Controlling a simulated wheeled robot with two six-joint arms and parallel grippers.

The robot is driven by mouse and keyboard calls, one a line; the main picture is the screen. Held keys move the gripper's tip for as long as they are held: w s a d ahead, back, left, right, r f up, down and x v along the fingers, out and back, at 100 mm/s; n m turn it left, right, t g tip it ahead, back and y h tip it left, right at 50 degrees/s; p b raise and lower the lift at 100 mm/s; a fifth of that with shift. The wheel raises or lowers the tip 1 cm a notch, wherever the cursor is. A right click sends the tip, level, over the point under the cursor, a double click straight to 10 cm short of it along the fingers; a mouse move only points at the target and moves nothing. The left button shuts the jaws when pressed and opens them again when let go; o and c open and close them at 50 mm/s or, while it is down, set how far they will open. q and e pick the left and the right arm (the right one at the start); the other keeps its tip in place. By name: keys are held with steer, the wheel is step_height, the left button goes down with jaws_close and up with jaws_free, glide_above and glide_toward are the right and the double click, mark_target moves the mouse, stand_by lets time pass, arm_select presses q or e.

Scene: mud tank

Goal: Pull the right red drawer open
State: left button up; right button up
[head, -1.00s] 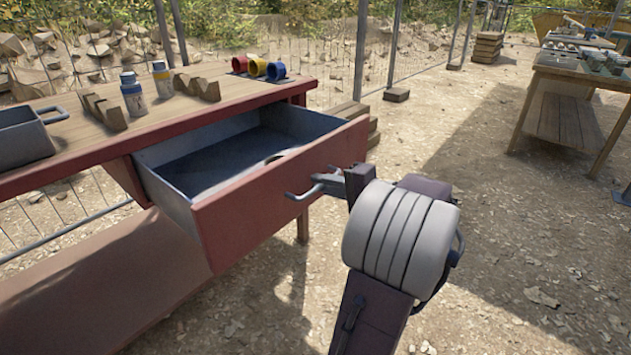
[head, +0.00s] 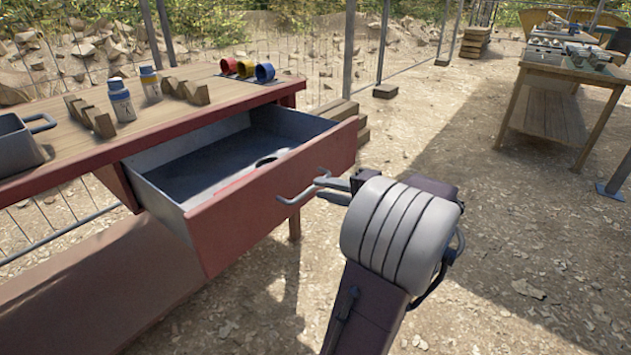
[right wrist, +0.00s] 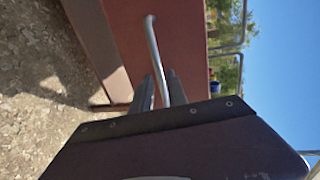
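The right red drawer (head: 270,205) sticks well out from under the red-edged workbench (head: 70,158), showing its grey inside. Its grey bar handle (head: 300,190) is on the red front, and also shows in the right wrist view (right wrist: 153,45). My right gripper (head: 328,190) is just in front of the handle, its fingers apart. In the right wrist view the gripper (right wrist: 160,88) has the bar showing in line with the gap between its fingers; I cannot tell whether they touch it. My left gripper is out of view.
Two bottles (head: 121,100), notched wooden blocks (head: 186,90), coloured cups (head: 246,69) and a grey metal bin (head: 18,145) stand on the bench. Another table (head: 575,75) is at the right. Open gravel lies between.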

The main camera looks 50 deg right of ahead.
steer(key=p+v, duration=0.2)
steer(key=v, duration=0.3)
steer(key=shift+s, duration=0.15)
